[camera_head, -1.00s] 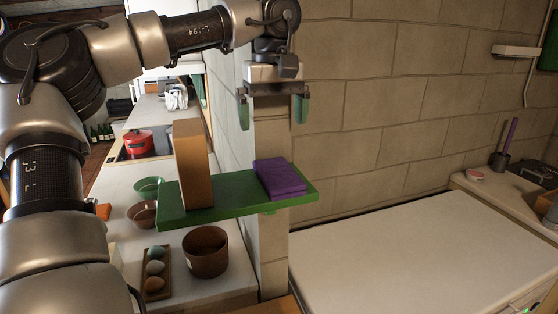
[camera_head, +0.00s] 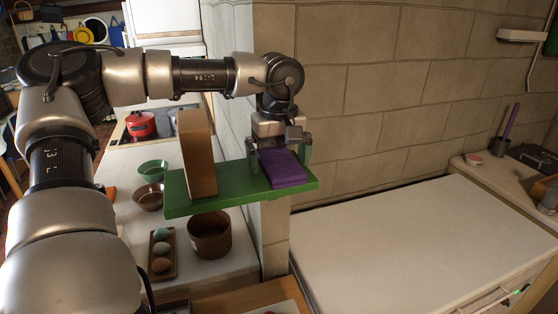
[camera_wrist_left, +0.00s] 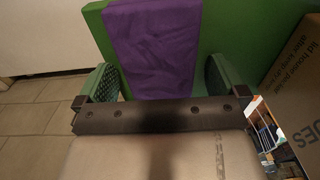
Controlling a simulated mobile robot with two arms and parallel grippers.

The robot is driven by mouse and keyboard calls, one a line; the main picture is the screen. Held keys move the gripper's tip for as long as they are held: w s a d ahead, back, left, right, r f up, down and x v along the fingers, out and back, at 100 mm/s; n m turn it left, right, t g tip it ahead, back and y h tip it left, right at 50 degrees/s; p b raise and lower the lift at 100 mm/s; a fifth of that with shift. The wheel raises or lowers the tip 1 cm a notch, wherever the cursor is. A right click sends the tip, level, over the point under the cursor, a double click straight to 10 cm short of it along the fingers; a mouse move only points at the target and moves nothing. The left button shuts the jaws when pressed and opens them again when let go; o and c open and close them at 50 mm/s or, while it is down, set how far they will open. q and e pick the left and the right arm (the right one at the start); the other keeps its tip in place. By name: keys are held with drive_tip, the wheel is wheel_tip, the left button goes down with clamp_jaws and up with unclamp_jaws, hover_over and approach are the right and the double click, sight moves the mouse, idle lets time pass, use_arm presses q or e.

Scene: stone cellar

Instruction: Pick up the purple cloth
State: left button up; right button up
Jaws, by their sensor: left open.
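The folded purple cloth (camera_head: 281,168) lies on the right part of a green shelf (camera_head: 236,196). My left gripper (camera_head: 279,157) is open, pointing down over the cloth, with one finger on each side of it. In the left wrist view the cloth (camera_wrist_left: 152,45) lies on the green shelf (camera_wrist_left: 222,30), and the gripper's green fingers (camera_wrist_left: 160,82) are spread to its left and right. I cannot tell whether the fingers touch the cloth. My right gripper is not in view.
A brown cardboard box (camera_head: 197,150) stands upright on the shelf, left of the cloth. Below are a brown pot (camera_head: 209,240), a tray of eggs (camera_head: 162,262) and bowls. A stone wall (camera_head: 390,90) rises behind. The white worktop (camera_head: 420,245) at right is clear.

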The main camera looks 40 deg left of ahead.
sight(280, 160)
use_arm(q)
drive_tip(key=shift+c, duration=0.5)
drive_tip(key=c, duration=0.8)
drive_tip(key=shift+r, duration=0.1)
drive_tip(key=shift+w+r+b, duration=0.1)
drive_tip(key=shift+r+b, duration=0.4)
drive_tip(key=shift+r, duration=0.1)
wheel_tip(280, 160, up, 3)
drive_tip(key=shift+f+b, duration=0.15)
drive_tip(key=shift+b, duration=0.5)
drive_tip(key=shift+w+d+r+b, duration=0.4)
drive_tip(key=shift+w+d+r, duration=0.3)
drive_tip(key=shift+d+r, duration=0.8)
drive_tip(key=shift+w+d+r+b, duration=0.35)
drive_tip(key=shift+w+d+r, duration=0.4)
drive_tip(key=shift+d, duration=1.4)
drive_tip(key=shift+w+d+r+b, duration=0.5)
drive_tip(key=shift+d+r, duration=0.7)
drive_tip(key=shift+d, duration=0.6)
drive_tip(key=shift+w, duration=0.1)
